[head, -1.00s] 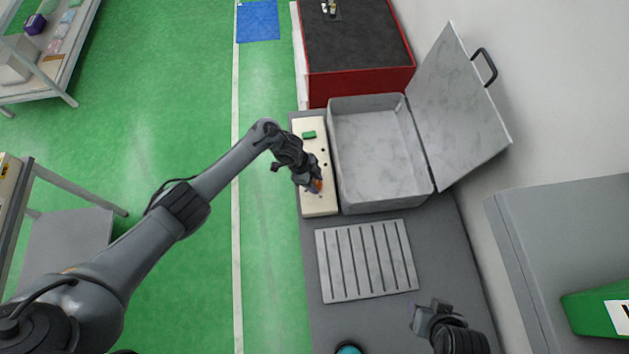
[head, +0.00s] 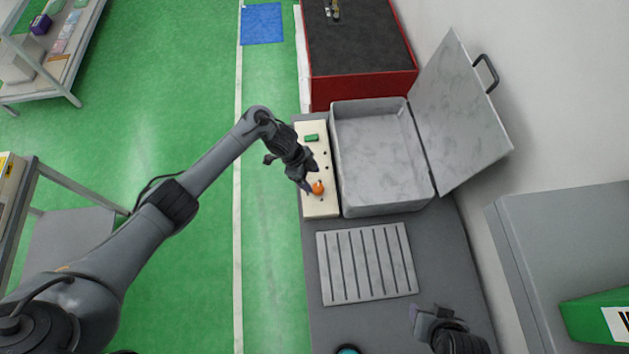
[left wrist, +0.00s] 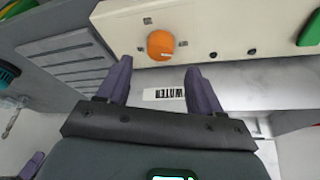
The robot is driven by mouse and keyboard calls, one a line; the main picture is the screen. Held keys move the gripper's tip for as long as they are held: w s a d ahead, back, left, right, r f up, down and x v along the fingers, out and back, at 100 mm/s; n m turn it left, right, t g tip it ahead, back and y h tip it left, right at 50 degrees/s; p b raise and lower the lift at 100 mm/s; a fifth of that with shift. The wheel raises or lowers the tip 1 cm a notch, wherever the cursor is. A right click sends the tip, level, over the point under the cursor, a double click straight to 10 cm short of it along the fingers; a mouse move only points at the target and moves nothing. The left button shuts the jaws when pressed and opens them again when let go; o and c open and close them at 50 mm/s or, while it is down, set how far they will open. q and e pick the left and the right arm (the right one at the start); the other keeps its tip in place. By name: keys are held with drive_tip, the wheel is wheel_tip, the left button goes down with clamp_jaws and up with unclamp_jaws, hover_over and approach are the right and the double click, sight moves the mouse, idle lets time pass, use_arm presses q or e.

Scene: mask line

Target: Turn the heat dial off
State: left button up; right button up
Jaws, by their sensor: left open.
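The orange heat dial (head: 318,188) sits on the cream control panel (head: 318,207) along the left side of the open metal box. My left gripper (head: 305,183) is open and empty, close to the dial. Its two purple fingers (left wrist: 158,75) are spread apart, and the dial appears clear of both. My right gripper (head: 418,316) is at the lower right over the grey bench; its fingers are too small to judge.
The open box (head: 375,150) has its lid (head: 460,115) leaning right. A green switch (head: 311,138) is on the panel. A slotted plate (head: 367,264) lies on the bench. A red bin (head: 360,88) stands behind.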

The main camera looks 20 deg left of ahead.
use_arm(q)
drive_tip(key=shift+v, duration=2.65)
drive_tip(key=s+d+f+g+p, duration=0.1)
drive_tip(key=s+d+f, duration=0.2)
drive_tip(key=s, duration=0.4)
drive_tip(key=s+d+f+h+p, duration=0.1)
drive_tip(key=s+d+f, duration=0.2)
drive_tip(key=s, duration=0.4)
drive_tip(key=s+d+f+n+g+p, duration=0.1)
drive_tip(key=s+d+f, duration=0.2)
drive_tip(key=s, duration=0.4)
drive_tip(key=shift+f+g+h, duration=0.3)
drive_tip(key=shift+f+h, duration=0.1)
drive_tip(key=shift+f, duration=0.3)
drive_tip(key=shift+n+t+h, duration=0.3)
drive_tip(key=shift+n+t, duration=0.5)
drive_tip(key=s+d, duration=0.2)
drive_tip(key=s+d+r+p, duration=0.1)
drive_tip(key=s+d, duration=0.1)
drive_tip(key=shift+d+r, duration=0.15)
drive_tip(key=shift+d, duration=0.15)
drive_tip(key=a+r+n+t+y+p, duration=0.1)
drive_tip(key=a+r+n+t+y, duration=0.1)
drive_tip(key=a+r+n, duration=0.4)
drive_tip(key=a+r+n+t+y+p, duration=0.1)
drive_tip(key=a+r+n+y, duration=0.3)
drive_tip(key=a+r, duration=0.5)
drive_tip(key=shift+a+r+n+t+y, duration=0.25)
drive_tip(key=shift+r+n+t, duration=0.7)
drive_tip(key=shift+r, duration=2.8)
